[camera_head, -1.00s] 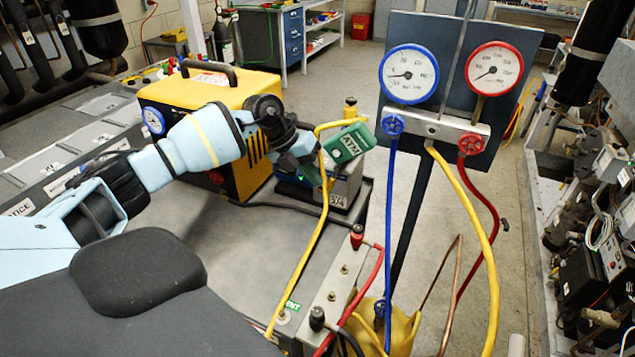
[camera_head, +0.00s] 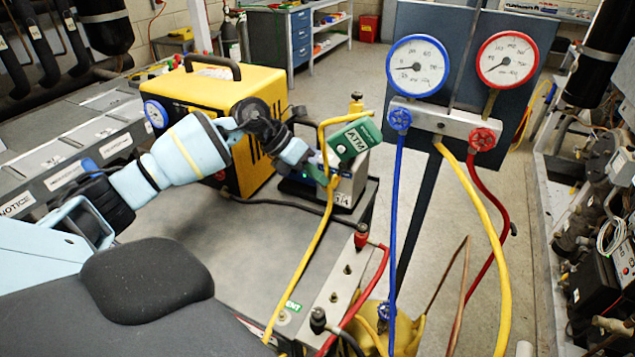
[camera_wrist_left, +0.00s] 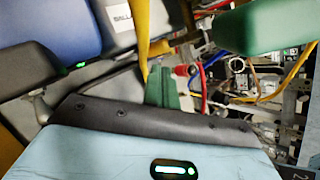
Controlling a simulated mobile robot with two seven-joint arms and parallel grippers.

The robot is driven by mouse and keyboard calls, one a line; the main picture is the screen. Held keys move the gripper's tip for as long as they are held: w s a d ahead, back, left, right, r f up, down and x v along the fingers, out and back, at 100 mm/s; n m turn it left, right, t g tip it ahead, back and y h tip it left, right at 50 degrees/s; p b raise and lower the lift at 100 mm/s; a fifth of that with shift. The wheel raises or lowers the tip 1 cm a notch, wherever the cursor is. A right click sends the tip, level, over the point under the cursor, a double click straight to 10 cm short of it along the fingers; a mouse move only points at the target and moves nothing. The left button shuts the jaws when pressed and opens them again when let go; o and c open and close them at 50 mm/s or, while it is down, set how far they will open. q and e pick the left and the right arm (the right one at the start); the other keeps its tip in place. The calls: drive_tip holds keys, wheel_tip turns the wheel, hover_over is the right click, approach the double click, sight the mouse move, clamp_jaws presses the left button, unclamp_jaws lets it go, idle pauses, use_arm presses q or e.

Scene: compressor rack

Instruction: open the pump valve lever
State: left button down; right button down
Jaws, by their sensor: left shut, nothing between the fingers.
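The green piece marked ATM (camera_head: 355,138) stands tilted beside the pump's yellow fitting and yellow hose; I take it to be the valve lever or its tag. The small blue-grey pump (camera_head: 348,188) sits below it, partly hidden by my gripper. My left gripper (camera_head: 318,168) is shut and empty, with its tip close by the yellow fitting, left of and below the green piece. I cannot tell whether it touches. In the left wrist view, a large green piece (camera_wrist_left: 265,30) is at upper right and a smaller green part (camera_wrist_left: 162,86) shows beyond my gripper. My right gripper is out of view.
A yellow machine (camera_head: 215,88) stands left of the pump, behind my arm. The yellow hose (camera_head: 318,245) hangs in front of the pump. The gauge manifold (camera_head: 440,122) with blue and red hoses stands to the right. A metal valve bar (camera_head: 345,285) is in front.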

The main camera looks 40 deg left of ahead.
use_arm(q)
drive_tip(key=s+a+m+t+b, duration=0.3)
drive_tip(key=s+m+t, duration=0.2)
drive_tip(key=m, duration=0.6)
drive_tip(key=s+a+m+t+y+b, duration=0.1)
drive_tip(key=s+a+m+t+b, duration=0.3)
drive_tip(key=m, duration=0.6)
drive_tip(key=shift+s+a+m+t+y, duration=0.15)
drive_tip(key=shift+s+m+t+y, duration=0.2)
drive_tip(key=shift+s+t, duration=0.3)
drive_tip(key=shift+w+r, duration=0.1)
